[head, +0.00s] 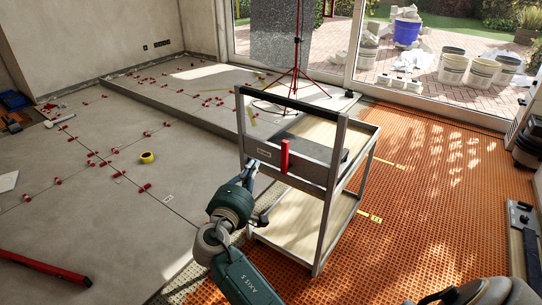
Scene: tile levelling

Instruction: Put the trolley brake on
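The trolley (345,131) stands in the middle, with a black push bar (289,103) on top and two shelves. A red lever (285,157), which looks like the brake, stands upright on its near end panel, beside a small white label (264,153).
Orange matting (440,190) covers the floor to the right. Grey tiles with red clips lie to the left, with a yellow tape roll (147,157) and a red bar (45,268). A red tripod (295,72) stands behind the trolley.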

